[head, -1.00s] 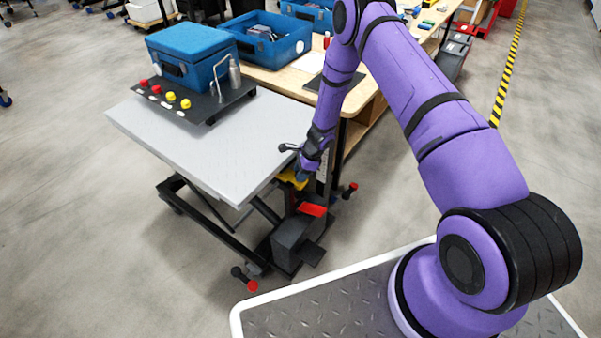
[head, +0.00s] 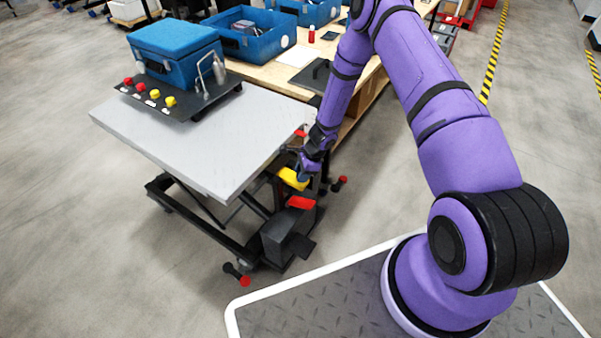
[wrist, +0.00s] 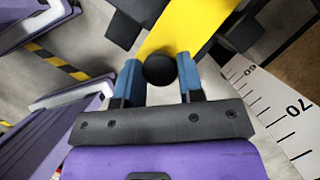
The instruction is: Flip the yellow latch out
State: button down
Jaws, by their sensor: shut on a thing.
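The yellow latch (head: 293,179) is on the lift cart's right side, just below the tabletop edge. In the wrist view the latch (wrist: 188,28) is a broad yellow bar with a round black knob (wrist: 160,69) at its near end. My gripper (wrist: 160,78) has its two blue fingers on either side of the knob and is shut on it. In the head view my gripper (head: 303,176) is at the latch, and its fingertips are partly hidden by the wrist and the latch.
The lift cart's grey tabletop (head: 200,140) carries a black plate with a blue case (head: 177,55) and knobs. A red pedal (head: 301,203) sits below the latch. A wooden bench (head: 280,78) stands behind. A scale strip (wrist: 285,110) is close right of my fingers.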

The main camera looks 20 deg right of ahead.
jog(key=c, duration=0.8)
grip_release()
jog(key=shift+s+d, duration=0.2)
jog(key=shift+o, duration=0.2)
jog(key=shift+d+r, duration=0.15)
jog(key=shift+r, duration=0.3)
jog(key=v, duration=0.9)
jog(key=shift+r, duration=0.35)
jog(key=shift+d, duration=0.1)
